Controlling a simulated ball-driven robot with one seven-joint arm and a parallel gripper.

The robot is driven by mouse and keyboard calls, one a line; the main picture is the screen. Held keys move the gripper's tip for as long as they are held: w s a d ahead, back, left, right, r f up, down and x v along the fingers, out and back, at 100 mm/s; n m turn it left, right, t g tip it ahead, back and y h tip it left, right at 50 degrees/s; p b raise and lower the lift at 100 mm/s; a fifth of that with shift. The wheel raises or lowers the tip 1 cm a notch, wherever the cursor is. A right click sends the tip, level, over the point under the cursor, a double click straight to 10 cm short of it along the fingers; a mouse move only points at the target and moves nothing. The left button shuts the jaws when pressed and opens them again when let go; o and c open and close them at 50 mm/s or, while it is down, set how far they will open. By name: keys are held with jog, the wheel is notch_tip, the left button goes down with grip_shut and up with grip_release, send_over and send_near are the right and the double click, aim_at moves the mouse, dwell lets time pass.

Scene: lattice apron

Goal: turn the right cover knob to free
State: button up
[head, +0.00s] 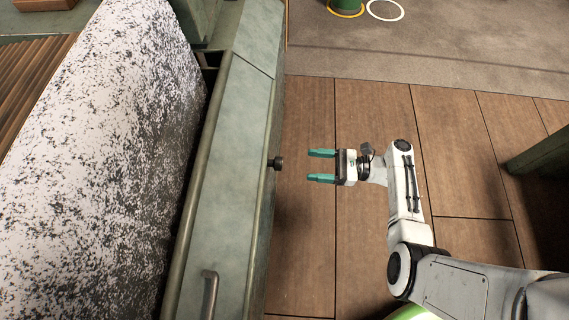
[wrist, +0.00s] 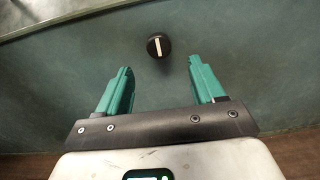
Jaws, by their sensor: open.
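A small black cover knob (head: 276,163) sticks out from the side face of the green cabinet (head: 233,130). In the wrist view the knob (wrist: 158,46) is round with a white line that stands nearly upright. My gripper (head: 321,166) has two teal fingers and is open and empty. It is to the right of the knob, pointing at it, with a clear gap between. In the wrist view the knob shows beyond the fingertips of my gripper (wrist: 160,78), between them and a little above. Nothing hides the knob.
A metal handle (head: 209,295) is on the cabinet's top near the bottom of the head view. A large speckled white roll (head: 110,130) lies left of the cabinet. Wooden floor (head: 310,230) is clear around my gripper. A dark green object (head: 543,162) stands at the right edge.

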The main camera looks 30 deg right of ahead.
aim_at(277, 163)
jog(key=b+x, duration=0.1)
jog(key=x, duration=0.8)
jog(key=shift+a, duration=0.25)
jog(key=shift+c, duration=0.5)
jog(key=c, duration=0.9)
